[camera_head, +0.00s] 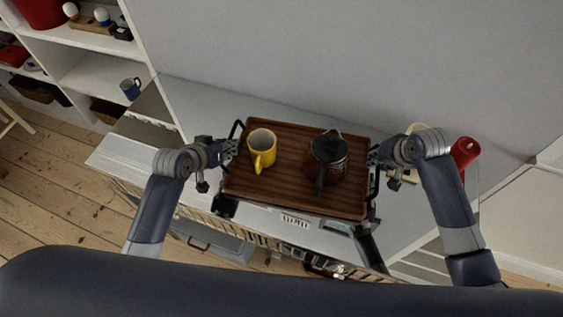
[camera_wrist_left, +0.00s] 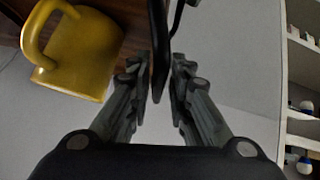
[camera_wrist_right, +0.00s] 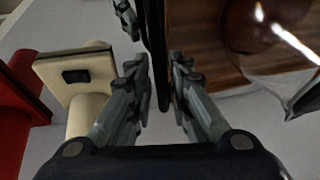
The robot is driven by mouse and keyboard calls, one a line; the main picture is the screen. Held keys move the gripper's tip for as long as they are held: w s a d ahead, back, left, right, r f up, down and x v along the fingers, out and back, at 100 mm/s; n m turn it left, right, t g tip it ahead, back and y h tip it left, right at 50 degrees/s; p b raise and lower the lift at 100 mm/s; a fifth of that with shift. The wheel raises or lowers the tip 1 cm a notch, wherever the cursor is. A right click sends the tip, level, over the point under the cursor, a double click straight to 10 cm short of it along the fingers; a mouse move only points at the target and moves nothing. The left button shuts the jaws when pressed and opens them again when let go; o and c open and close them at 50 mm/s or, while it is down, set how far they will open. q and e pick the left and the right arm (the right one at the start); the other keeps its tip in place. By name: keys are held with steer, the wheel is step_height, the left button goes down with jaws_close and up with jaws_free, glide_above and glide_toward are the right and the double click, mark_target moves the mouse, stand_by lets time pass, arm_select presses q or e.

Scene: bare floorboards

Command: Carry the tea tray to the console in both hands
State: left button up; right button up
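The brown wooden tea tray (camera_head: 290,188) has black handles at its two ends. It is over the pale console (camera_head: 190,100), its near edge reaching over the console's front; I cannot tell whether it touches the top. A yellow mug (camera_head: 262,146) stands on its left part, also seen in the left wrist view (camera_wrist_left: 82,55). A dark glass teapot (camera_head: 328,158) stands on its right part, partly seen in the right wrist view (camera_wrist_right: 270,40).
A red candle (camera_head: 464,154) and a cream object (camera_wrist_right: 80,75) stand right of the tray, close to my right gripper. A white shelf unit (camera_head: 95,75) with a blue mug (camera_head: 130,88) is at the left. The console top left of the tray looks clear. A wall rises behind.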

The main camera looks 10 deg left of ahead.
arm_select(q)
steer(key=shift+s+r, duration=0.1)
steer(key=shift+r, duration=0.05)
arm_select(e)
steer(key=shift+r, duration=0.15)
arm_select(q)
steer(key=shift+s, duration=0.1)
steer(key=shift+s+a+r, duration=0.1)
steer(key=shift+s+r, duration=0.15)
steer(key=shift+r, duration=0.1)
arm_select(e)
steer(key=shift+a, duration=0.1)
arm_select(q)
steer(key=v, duration=1.1)
arm_select(e)
steer(key=v, duration=1.2)
